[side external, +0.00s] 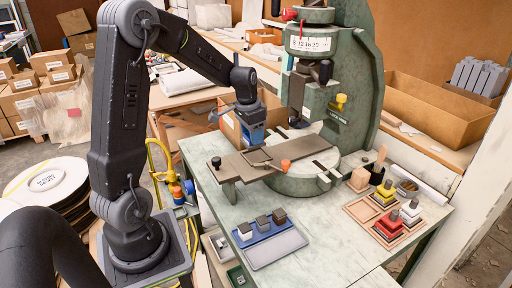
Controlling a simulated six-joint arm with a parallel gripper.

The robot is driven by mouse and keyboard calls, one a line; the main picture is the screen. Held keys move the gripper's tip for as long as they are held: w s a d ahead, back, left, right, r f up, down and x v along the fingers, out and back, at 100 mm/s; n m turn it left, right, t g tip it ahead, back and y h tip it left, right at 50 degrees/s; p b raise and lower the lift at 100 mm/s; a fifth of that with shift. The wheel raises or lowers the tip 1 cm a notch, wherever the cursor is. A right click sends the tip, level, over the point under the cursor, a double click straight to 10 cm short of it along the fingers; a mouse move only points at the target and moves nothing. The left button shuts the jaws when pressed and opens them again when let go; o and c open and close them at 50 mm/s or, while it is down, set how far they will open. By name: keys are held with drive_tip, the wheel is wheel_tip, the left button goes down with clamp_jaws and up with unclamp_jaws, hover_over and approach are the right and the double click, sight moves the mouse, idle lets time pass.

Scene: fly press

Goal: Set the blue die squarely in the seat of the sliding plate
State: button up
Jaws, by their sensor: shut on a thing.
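My gripper (249,117) is shut on the blue die (256,136), which hangs below its fingers. The die is above the back edge of the brown-grey sliding plate (232,165); I cannot tell from this view whether it touches the plate. The plate lies across the bench at the front of the green fly press (352,85), with a black knob at its left end and an orange knob near its front edge. The press ram (297,92) is to the right of my gripper.
A blue rack (268,234) with several dark-topped blocks stands at the bench front, beside a grey tray (277,252). Wooden trays with red (388,228) and yellow (382,196) dies are at the right. The bench between them (325,225) is clear. A cardboard box (230,128) is behind my gripper.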

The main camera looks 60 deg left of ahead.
sight(256, 157)
drive_tip(key=shift+w+d+f, duration=0.3)
drive_tip(key=shift+w+f, duration=0.05)
drive_tip(key=shift+w, duration=0.15)
drive_tip(key=shift+f, duration=1.95)
drive_tip(key=o, duration=1.2)
drive_tip(key=shift+f, duration=0.15)
